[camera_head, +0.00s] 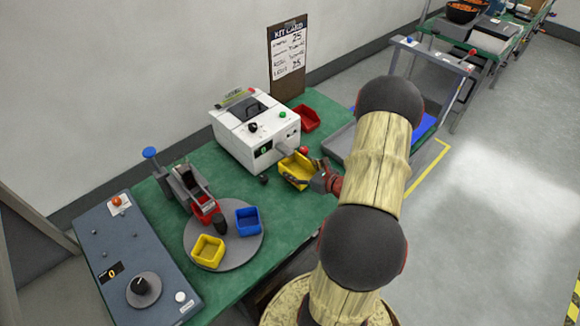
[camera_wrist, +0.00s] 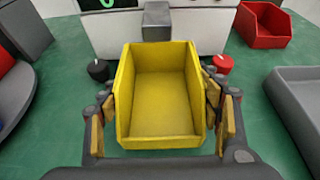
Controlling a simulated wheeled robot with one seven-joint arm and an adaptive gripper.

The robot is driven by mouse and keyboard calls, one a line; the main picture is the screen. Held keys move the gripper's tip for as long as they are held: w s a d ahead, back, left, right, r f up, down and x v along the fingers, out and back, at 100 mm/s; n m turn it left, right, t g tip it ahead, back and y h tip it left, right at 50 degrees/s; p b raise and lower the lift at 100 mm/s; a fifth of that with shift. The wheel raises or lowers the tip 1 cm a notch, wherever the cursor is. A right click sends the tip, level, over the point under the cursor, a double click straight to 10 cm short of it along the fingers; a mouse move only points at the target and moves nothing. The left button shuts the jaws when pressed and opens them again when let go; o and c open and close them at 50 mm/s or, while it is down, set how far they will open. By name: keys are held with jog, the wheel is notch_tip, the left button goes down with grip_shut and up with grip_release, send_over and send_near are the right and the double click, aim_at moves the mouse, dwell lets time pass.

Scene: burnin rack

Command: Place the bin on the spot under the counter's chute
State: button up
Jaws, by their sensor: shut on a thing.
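A yellow bin (camera_wrist: 160,92) is between the fingers of my gripper (camera_wrist: 163,125) in the wrist view, upright and empty inside. In the head view the same yellow bin (camera_head: 297,170) is at the front right of the white counter (camera_head: 243,135), and my gripper (camera_head: 312,178) is shut on it. The counter's grey chute (camera_wrist: 157,20) shows just beyond the bin's far edge in the wrist view. The spot under the chute is hidden by the bin. I cannot tell whether the bin touches the table.
A red bin (camera_head: 304,118) stands right of the counter. A black knob (camera_wrist: 98,70) and a red knob (camera_wrist: 223,63) flank the yellow bin. A grey turntable (camera_head: 240,257) holds red, blue and yellow bins. A grey tray (camera_wrist: 300,95) lies at the right.

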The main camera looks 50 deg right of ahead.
aim_at(288, 165)
jog(key=w, duration=0.4)
jog(key=shift+w+d, duration=0.15)
jog(key=shift+w, duration=0.05)
jog(key=shift+s+f+b, duration=0.15)
jog(key=shift+f+b, duration=0.25)
jog(key=shift+f, duration=0.3)
jog(key=shift+s+d, duration=0.1)
jog(key=shift+f, duration=0.1)
jog(key=o, duration=0.7)
jog(key=shift+f, duration=0.15)
jog(key=o, duration=0.5)
jog(key=shift+r, duration=0.2)
